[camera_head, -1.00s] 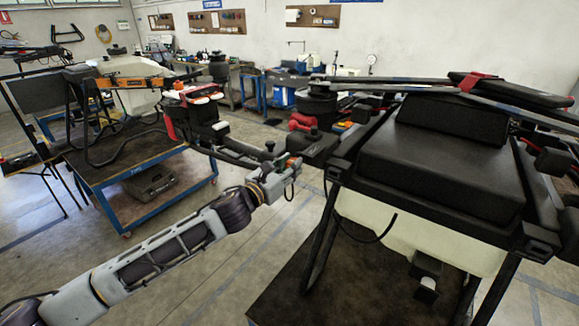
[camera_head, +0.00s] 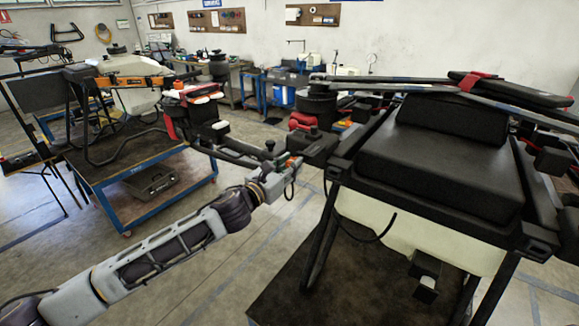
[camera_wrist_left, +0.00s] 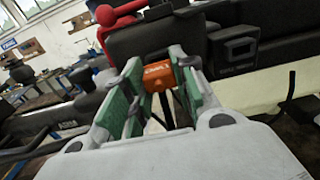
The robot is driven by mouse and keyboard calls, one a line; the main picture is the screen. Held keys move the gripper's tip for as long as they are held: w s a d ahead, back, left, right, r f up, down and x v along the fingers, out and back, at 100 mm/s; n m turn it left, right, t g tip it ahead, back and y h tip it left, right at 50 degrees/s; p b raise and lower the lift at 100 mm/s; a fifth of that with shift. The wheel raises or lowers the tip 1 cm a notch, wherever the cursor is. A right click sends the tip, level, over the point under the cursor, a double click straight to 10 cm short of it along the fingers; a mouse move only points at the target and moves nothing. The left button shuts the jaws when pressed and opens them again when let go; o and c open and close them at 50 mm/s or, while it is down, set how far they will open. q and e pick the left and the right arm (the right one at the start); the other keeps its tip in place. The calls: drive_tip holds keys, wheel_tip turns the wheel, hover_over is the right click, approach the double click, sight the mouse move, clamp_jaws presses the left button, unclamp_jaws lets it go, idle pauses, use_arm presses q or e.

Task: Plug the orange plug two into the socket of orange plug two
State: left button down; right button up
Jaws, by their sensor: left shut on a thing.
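My left gripper (camera_head: 290,168) reaches in from the left to the near left arm of the black spray drone (camera_head: 440,170). In the left wrist view its green-padded fingers are closed on the sides of an orange plug (camera_wrist_left: 158,78). The plug lies between the fingertips, right in front of a black housing (camera_wrist_left: 152,42) of the drone. I cannot tell whether the plug touches the housing. The socket cannot be made out; the plug and fingers cover that spot. In the head view only a small bit of orange shows at the fingertips. My right gripper is out of view.
The drone has a pale tank (camera_head: 420,240) and thin legs over a dark stand (camera_head: 290,295). A cable hangs below its body. Another drone stands on a blue-edged cart (camera_head: 180,205) at the left. Open floor lies between cart and stand. Workbenches line the back wall.

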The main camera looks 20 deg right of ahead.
use_arm(q)
drive_tip(key=shift+x, duration=1.3)
idle(0.5)
drive_tip(key=c, duration=1.1)
unclamp_jaws()
drive_tip(key=shift+o, duration=0.2)
drive_tip(key=shift+s+a, duration=0.15)
drive_tip(key=shift+a, duration=0.05)
drive_tip(key=v, duration=1.1)
drive_tip(key=shift+s+a, duration=0.2)
drive_tip(key=shift+n, duration=0.3)
